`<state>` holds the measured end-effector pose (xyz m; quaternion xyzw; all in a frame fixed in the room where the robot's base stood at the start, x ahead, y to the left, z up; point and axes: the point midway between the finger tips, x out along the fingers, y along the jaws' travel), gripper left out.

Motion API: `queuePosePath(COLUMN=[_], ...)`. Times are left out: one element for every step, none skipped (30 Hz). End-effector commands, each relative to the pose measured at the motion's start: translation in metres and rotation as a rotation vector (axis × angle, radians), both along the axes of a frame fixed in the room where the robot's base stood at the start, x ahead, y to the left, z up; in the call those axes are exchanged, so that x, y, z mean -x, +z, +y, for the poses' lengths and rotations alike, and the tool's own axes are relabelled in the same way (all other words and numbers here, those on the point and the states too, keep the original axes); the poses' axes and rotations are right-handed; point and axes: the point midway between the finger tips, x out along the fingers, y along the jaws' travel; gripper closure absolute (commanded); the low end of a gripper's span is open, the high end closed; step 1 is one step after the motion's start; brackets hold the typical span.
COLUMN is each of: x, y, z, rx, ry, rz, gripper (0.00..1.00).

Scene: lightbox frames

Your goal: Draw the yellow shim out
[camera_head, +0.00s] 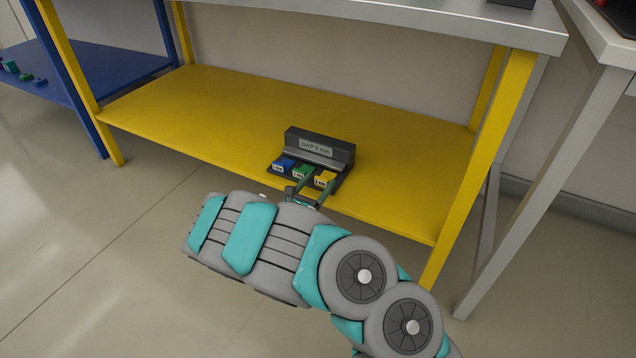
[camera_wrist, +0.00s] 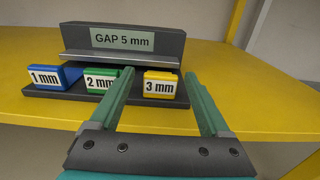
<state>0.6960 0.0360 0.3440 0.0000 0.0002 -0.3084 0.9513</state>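The yellow shim (camera_wrist: 160,85), labelled 3 mm, sits at the right of a row in a dark holder (camera_wrist: 112,115) marked GAP 5 mm. It also shows in the head view (camera_head: 325,178). My gripper (camera_wrist: 165,80) is open. In the wrist view its left finger lies in front of the gap between the green and yellow shims, and its right finger is to the right of the yellow shim. The yellow shim appears between the fingers, with no clear contact. In the head view my gripper (camera_head: 310,188) reaches the holder's front edge.
A green 2 mm shim (camera_wrist: 100,79) and a blue 1 mm shim (camera_wrist: 46,77) stand left of the yellow one. The holder rests near the front edge of a yellow shelf (camera_head: 220,110). A grey worktop (camera_head: 400,14) is above; yellow legs (camera_head: 480,140) stand at the sides.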

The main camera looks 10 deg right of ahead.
Motion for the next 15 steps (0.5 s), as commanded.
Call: queuePosePath(x=[0.0, 0.0, 0.0, 0.0, 0.0, 0.0, 0.0, 0.0, 0.002, 0.003, 0.005, 0.008, 0.011, 0.015, 0.02], y=[0.0, 0.0, 0.0, 0.0, 0.0, 0.0, 0.0, 0.0, 0.0, 0.0, 0.0, 0.0, 0.001, 0.001, 0.001], z=[0.0, 0.0, 0.0, 0.0, 0.0, 0.0, 0.0, 0.0, 0.001, 0.002, 0.004, 0.006, 0.009, 0.011, 0.015], rx=[0.0, 0.0, 0.0, 0.0, 0.0, 0.0, 0.0, 0.0, 0.001, 0.001, 0.001, 0.002, 0.002, 0.002, 0.003], ry=[0.0, 0.0, 0.0, -0.001, -0.001, -0.001, -0.001, 0.0, 0.0, 0.001, 0.001, 0.001, 0.002, 0.002, 0.003], rz=[0.0, 0.0, 0.0, 0.0, 0.0, 0.0, 0.0, 0.0, 0.001, 0.001, 0.001, 0.001, 0.001, 0.002, 0.002], gripper=[0.15, 0.15, 0.15, 0.15, 0.15, 0.15, 0.15, 0.15, 0.15, 0.15, 0.15, 0.15, 0.15, 0.15, 0.15])
